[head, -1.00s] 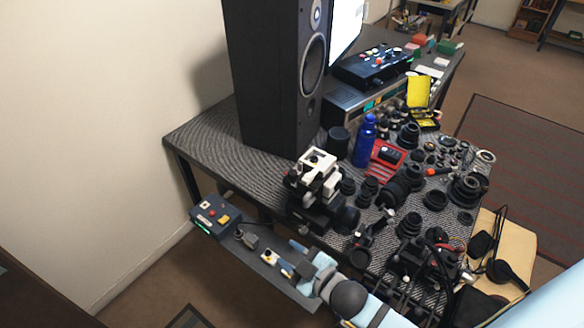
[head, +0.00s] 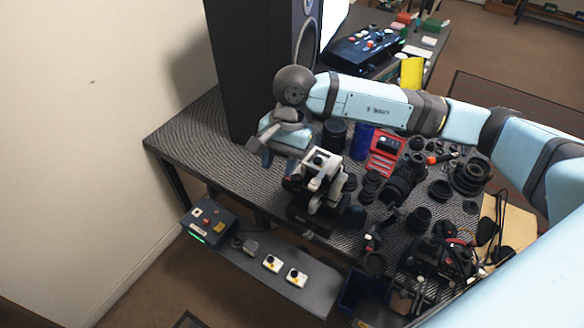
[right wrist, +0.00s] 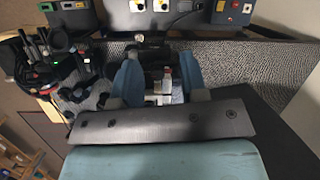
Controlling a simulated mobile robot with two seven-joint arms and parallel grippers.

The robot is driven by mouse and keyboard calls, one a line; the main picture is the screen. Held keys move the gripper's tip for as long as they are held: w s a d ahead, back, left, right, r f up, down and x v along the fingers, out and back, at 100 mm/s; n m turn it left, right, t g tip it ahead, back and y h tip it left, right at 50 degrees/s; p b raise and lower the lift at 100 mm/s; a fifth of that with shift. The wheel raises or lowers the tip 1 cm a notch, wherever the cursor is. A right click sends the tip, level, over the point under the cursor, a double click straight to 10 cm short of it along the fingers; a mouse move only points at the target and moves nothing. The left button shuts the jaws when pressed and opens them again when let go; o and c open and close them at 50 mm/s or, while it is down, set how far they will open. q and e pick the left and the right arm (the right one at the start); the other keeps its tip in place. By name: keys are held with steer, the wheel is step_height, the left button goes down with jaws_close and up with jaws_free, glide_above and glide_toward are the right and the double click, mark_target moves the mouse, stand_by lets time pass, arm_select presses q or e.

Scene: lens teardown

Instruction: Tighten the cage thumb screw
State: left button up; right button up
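A camera cage rig (head: 322,178), white on top with a black body, stands near the table's front edge in the head view. I cannot make out its thumb screw. My right gripper (head: 258,153) is up and left of the rig, fingers apart and pointing down toward the left. In the right wrist view, the two blue fingers of my right gripper (right wrist: 160,78) are spread, and part of the rig (right wrist: 160,92) shows between and beyond them. I cannot tell whether they touch it. My left gripper is not in view.
A tall black speaker (head: 252,70) stands behind my right gripper. A blue bottle (head: 362,141), a red tray (head: 384,152) and many lens parts crowd the table's right side. A low shelf (head: 318,291) in front carries a control box (head: 208,222) and small switches.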

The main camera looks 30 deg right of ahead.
mark_target(296, 177)
steer(key=w+d+r+t+h, duration=0.1)
steer(key=w+d+r+h, duration=0.1)
steer(key=w+d+h, duration=0.3)
steer(key=shift+n+y, duration=0.4)
steer(key=shift+y, duration=0.5)
steer(key=f+p, duration=0.1)
steer(key=f, duration=0.3)
steer(key=s+f+p, duration=0.1)
steer(key=f, duration=0.3)
steer(key=d+f+p, duration=0.1)
steer(key=f, duration=0.3)
steer(key=shift+s, duration=0.35)
steer(key=shift+f, duration=0.75)
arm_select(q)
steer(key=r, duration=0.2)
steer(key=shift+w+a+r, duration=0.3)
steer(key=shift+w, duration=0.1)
arm_select(e)
steer(key=c, duration=0.7)
